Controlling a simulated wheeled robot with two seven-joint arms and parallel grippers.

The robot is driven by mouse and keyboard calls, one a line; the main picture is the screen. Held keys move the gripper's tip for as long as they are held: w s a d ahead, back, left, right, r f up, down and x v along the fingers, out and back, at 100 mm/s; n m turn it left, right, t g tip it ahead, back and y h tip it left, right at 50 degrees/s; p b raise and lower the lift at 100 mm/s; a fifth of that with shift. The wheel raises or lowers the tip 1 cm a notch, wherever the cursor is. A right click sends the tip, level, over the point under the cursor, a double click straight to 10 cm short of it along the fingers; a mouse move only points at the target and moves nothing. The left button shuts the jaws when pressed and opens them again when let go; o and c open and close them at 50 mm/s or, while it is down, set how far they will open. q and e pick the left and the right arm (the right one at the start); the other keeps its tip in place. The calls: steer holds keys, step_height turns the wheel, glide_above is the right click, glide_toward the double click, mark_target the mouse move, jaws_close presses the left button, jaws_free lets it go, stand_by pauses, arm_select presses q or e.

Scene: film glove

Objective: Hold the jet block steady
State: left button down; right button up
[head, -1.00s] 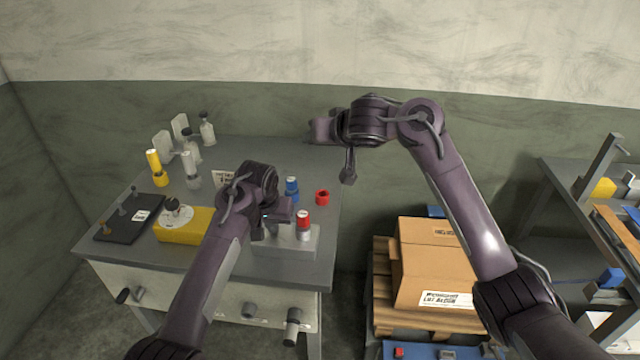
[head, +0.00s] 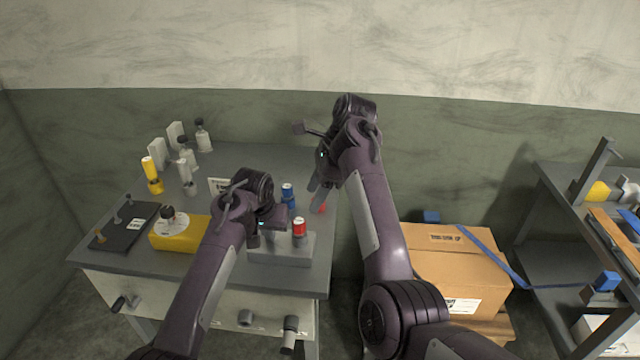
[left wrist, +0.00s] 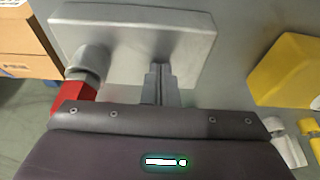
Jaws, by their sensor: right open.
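The jet block (head: 285,250) is a flat light-grey block near the table's front right edge. It also shows at the top of the left wrist view (left wrist: 125,35). A red-topped grey cylinder (head: 299,228) stands upright at its right end. My left gripper (left wrist: 160,88) has its narrow fingers together over the block's near edge; whether they touch it I cannot tell.
A blue cylinder (head: 288,195) stands behind the block. A yellow box (head: 178,234) with a round dial and a black panel (head: 125,226) lie to the left. Bottles stand at the back left. Cardboard boxes (head: 455,270) and a shelf (head: 560,210) are on the right.

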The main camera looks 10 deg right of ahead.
mark_target(301, 221)
steer(key=x, duration=1)
steer(key=shift+f, duration=0.15)
steer(key=shift+c, duration=0.4)
steer(key=c, duration=1)
